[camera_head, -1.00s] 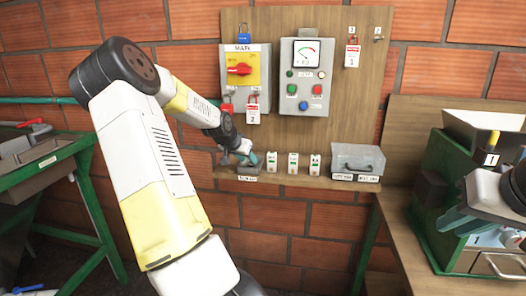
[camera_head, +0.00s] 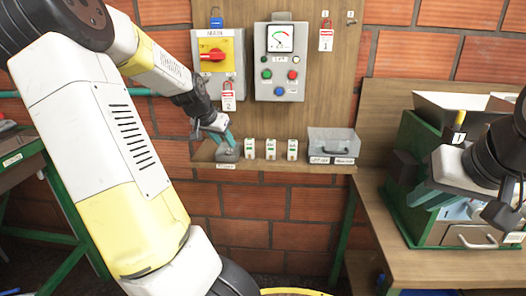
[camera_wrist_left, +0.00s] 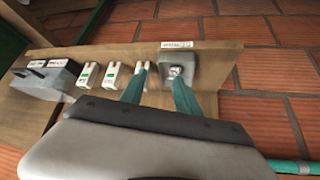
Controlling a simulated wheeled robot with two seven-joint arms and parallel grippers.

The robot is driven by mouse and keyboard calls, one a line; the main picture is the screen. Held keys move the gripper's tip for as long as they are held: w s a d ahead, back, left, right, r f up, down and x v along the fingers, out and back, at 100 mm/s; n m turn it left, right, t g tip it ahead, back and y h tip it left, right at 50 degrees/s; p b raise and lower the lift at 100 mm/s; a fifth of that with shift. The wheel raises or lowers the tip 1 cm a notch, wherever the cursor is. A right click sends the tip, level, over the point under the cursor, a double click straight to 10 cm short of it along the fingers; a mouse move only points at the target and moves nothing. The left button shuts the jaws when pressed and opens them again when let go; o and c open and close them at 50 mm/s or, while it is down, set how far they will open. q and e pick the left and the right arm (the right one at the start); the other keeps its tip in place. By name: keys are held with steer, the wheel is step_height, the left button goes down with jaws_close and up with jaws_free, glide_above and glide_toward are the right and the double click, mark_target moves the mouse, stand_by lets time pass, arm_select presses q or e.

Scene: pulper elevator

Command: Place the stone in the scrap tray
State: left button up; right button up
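I cannot pick out the stone for certain in either view, and no label readable here names a scrap tray. My left gripper (camera_head: 226,138) is at the left end of the wall shelf, just above a small grey block (camera_head: 227,154). In the left wrist view its two teal fingers (camera_wrist_left: 158,88) are spread with a gap between them. The block (camera_wrist_left: 192,63), with a small shiny piece on it, lies beyond the fingertips. My right gripper (camera_head: 436,194) is low in front of the green machine (camera_head: 408,190). Its fingers overlap the machine, so its opening is unclear.
The shelf (camera_head: 205,166) also holds three white labelled tags (camera_head: 271,149) and a grey lidded box (camera_head: 333,141). Above are a yellow panel with a red switch (camera_head: 212,55) and a gauge box (camera_head: 280,60). A wooden bench (camera_head: 440,268) supports the machine.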

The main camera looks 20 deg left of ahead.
arm_select(q)
steer(key=s+d+g, duration=0.2)
steer(key=d, duration=0.5)
steer(key=s+d+r, duration=0.3)
steer(key=s+d, duration=0.5)
steer(key=s, duration=0.4)
steer(key=s+d+r+t+h, duration=0.1)
steer(key=s+d+r, duration=0.3)
steer(key=s+d, duration=0.5)
steer(key=s, duration=0.3)
steer(key=shift+r+n+h, duration=0.3)
